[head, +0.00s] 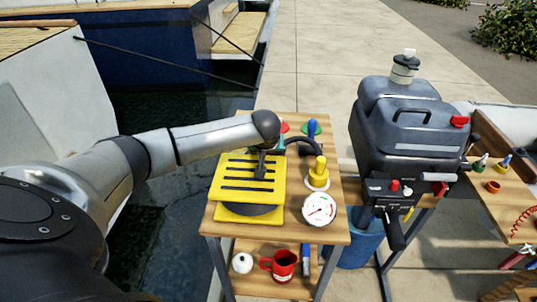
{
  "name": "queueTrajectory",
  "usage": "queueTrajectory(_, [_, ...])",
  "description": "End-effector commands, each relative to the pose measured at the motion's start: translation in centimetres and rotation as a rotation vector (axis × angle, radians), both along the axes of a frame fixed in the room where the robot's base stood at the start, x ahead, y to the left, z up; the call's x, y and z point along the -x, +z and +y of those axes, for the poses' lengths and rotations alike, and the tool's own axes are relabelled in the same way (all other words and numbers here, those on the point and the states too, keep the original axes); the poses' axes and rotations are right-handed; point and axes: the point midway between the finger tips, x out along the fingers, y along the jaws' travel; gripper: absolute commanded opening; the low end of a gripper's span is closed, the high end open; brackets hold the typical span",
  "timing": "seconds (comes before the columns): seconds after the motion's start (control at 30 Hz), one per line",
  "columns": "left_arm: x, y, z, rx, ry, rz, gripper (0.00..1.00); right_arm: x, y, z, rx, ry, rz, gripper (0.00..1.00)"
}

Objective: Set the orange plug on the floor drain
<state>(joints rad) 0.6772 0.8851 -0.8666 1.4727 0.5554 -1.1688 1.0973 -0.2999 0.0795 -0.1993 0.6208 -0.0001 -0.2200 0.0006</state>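My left arm reaches in from the left over a small wooden table. Its dark gripper (262,173) points down at a yellow slotted plate (236,186); the fingers are too small to tell open from shut, or whether they grip the plate. Below this plate show a dark rounded shape and a lower yellow edge (230,215); this may be the floor drain with a grate over it. A small orange-brown piece (493,186) stands on the wooden surface at the right and may be the orange plug. My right gripper is not in view.
A yellow knobbed piece on a white base (318,175) and a round gauge (319,209) stand right of the plate. A red mug (281,265) and white pot (242,263) sit on the lower shelf. A grey outboard motor (405,130) stands between the wooden surfaces.

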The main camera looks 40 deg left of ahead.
Motion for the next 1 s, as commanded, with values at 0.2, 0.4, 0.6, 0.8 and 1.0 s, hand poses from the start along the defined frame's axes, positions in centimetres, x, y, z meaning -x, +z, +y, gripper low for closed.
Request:
queueTrajectory(0.2, [0.0,-0.3,0.0,-0.001,0.000,-0.001,0.91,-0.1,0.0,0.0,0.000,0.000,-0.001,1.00])
queueTrajectory(0.4, [0.0,-0.2,0.0,0.000,0.000,0.000,1.00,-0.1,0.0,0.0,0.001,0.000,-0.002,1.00])
queueTrajectory(0.6, [0.0,0.2,0.0,-0.001,0.000,-0.002,1.00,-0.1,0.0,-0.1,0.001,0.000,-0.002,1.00])
queueTrajectory(0.8, [1.0,2.0,-0.6,0.001,-0.002,-0.001,1.00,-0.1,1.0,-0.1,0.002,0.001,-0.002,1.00])
queueTrajectory(1.0, [2.6,5.1,-1.6,-0.001,-0.002,0.001,1.00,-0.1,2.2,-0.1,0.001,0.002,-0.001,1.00])
